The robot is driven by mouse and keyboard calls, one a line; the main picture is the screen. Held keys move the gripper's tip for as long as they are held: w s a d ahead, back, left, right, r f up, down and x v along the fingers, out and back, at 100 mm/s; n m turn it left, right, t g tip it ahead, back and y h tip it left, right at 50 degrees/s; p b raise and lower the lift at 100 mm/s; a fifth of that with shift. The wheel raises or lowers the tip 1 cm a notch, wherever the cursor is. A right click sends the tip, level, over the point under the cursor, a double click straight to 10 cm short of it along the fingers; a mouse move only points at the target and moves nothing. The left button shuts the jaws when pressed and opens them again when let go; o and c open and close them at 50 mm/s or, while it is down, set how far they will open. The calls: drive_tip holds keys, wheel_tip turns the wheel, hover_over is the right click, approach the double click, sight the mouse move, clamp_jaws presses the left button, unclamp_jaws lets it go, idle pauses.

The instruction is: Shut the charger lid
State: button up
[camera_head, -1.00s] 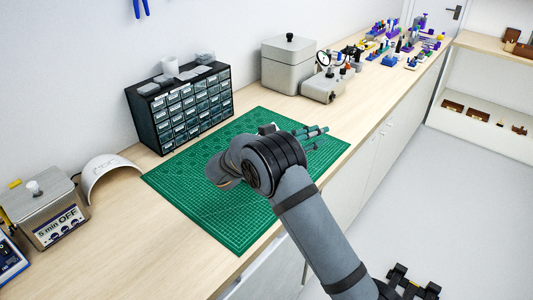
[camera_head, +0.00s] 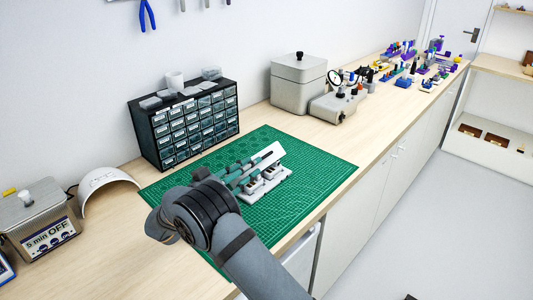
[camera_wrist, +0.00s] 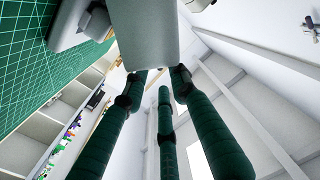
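The white charger (camera_head: 268,187) stands on the green cutting mat, with dark slots in its body. Its pale lid (camera_head: 266,155) is raised at a slant above the body, so the charger is open. My gripper (camera_head: 247,168) reaches in from the left at the lid, with its green fingers spread and nothing seen between them. In the wrist view, the fingertips (camera_wrist: 160,80) are apart just below a broad grey-white panel (camera_wrist: 145,40), which looks like the lid. I cannot tell whether they touch it.
The green mat (camera_head: 310,160) has free room right of and behind the charger. A dark drawer cabinet (camera_head: 185,125) stands behind. A grey lidded box (camera_head: 298,85) is at the back right. A white curved cover (camera_head: 105,188) and a timer unit (camera_head: 42,220) are at the left.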

sight(266, 156)
drive_tip(key=p+x, duration=0.1)
drive_tip(key=x, duration=0.6)
drive_tip(key=shift+w+d+p, duration=0.1)
drive_tip(key=shift+d+p, duration=0.05)
drive_tip(key=shift+p, duration=0.25)
drive_tip(key=shift+c, duration=0.9)
drive_tip(key=c, duration=0.4)
clamp_jaws()
